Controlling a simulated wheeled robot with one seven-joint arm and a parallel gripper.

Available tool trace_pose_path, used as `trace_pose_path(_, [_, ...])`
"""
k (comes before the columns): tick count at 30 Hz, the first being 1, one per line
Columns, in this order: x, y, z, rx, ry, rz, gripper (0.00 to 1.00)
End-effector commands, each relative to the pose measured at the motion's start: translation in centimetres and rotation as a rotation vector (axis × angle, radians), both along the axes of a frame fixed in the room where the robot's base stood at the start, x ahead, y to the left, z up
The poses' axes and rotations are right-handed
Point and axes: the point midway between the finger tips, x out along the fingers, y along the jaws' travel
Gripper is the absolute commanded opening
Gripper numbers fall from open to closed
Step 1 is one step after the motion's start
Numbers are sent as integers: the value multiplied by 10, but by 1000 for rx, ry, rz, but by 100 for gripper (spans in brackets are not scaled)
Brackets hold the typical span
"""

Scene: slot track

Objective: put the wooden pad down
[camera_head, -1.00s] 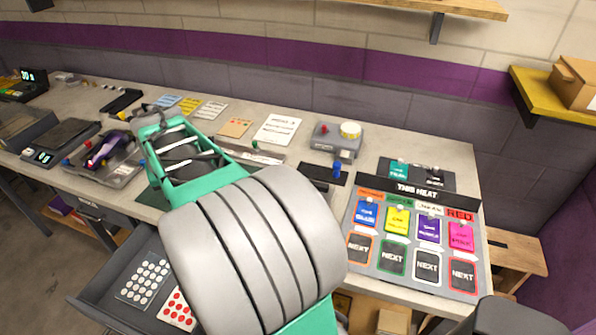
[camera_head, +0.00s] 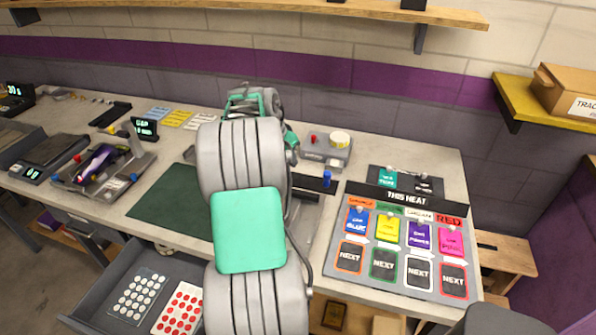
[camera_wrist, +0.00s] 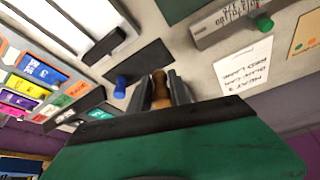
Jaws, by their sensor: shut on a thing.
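The wooden pad (camera_wrist: 160,88) shows in the wrist view as a small brown piece between my fingers. My gripper (camera_wrist: 166,84) is shut on it. Its underside is hidden, and I cannot tell whether it touches the bench. A dark rectangular mat (camera_wrist: 141,64) lies just beyond it, with a blue knob-like piece (camera_wrist: 121,86) at its side. In the head view my arm hides the gripper and the pad; the blue piece (camera_head: 326,178) shows to the right of the arm.
A grey board with coloured cards (camera_head: 405,250) lies at the bench's right end. A grey box with a red button (camera_head: 325,150) stands behind. A green mat (camera_head: 170,205) lies left of my arm. An open drawer (camera_head: 110,290) sticks out at front left.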

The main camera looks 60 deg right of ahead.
Motion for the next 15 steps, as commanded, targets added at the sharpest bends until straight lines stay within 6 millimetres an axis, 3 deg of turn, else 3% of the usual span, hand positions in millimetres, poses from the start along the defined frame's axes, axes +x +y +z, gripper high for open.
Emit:
trace_pose_path(3, [-11,-15,-24,6,3,1,0])
trace_pose_path(9, [-22,-30,-47,4,2,1,0])
trace_pose_path(15, [-20,-30,-76,3,1,4,0])
